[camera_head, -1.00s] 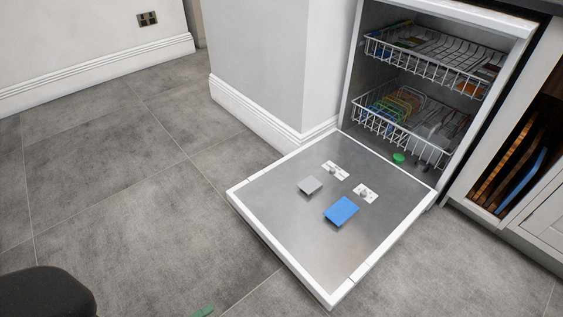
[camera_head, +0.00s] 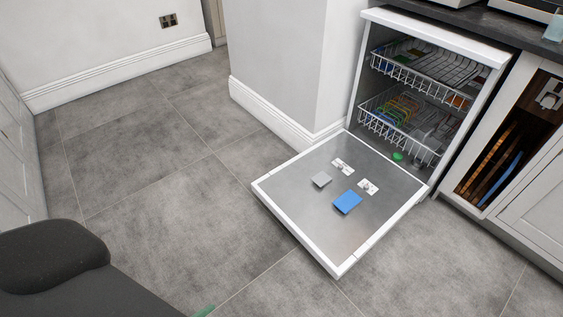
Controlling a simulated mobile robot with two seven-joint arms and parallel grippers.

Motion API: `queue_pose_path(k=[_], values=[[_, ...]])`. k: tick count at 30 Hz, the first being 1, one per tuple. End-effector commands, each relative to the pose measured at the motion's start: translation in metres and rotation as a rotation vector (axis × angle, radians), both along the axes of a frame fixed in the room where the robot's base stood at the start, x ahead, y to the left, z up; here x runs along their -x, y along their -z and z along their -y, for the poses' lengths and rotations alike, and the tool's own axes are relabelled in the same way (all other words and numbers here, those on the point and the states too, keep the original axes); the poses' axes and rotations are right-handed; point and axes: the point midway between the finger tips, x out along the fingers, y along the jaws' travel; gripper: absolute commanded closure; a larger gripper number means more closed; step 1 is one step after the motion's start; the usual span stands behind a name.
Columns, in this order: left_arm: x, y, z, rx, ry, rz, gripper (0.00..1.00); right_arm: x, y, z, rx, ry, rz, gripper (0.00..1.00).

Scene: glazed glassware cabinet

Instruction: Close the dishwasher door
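The dishwasher (camera_head: 436,15) stands at the right, under the counter, with its front open. Its door (camera_head: 300,192) is folded fully down, close to the floor, with the metal inner face up and a white rim. Neither gripper is in view.
A wall corner with a white skirting board (camera_head: 275,115) stands just left of the dishwasher. A cabinet niche with boards (camera_head: 498,160) is to the right. Grey tiled floor (camera_head: 165,205) is clear left of the door. A dark rounded shape (camera_head: 60,262) fills the lower left.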

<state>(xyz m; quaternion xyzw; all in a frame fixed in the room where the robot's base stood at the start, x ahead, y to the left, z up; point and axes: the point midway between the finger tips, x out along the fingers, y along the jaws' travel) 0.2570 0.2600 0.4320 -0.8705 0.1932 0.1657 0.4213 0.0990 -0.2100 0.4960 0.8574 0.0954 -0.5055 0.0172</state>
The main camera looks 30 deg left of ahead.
Motion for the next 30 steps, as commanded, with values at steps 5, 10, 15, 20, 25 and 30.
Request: queue_pose_path(k=[5,10,15,20,25,30], values=[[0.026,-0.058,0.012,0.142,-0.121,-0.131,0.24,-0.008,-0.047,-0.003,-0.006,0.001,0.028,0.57],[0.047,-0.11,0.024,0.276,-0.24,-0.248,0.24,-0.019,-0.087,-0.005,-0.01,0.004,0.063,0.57],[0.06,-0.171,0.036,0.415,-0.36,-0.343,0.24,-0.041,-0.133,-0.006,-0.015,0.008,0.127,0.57],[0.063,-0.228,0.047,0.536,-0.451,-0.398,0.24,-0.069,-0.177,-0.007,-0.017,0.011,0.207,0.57],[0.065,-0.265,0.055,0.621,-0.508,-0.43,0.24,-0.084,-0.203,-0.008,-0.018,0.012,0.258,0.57],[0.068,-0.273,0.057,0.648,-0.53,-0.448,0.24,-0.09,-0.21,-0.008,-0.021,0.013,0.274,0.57]])
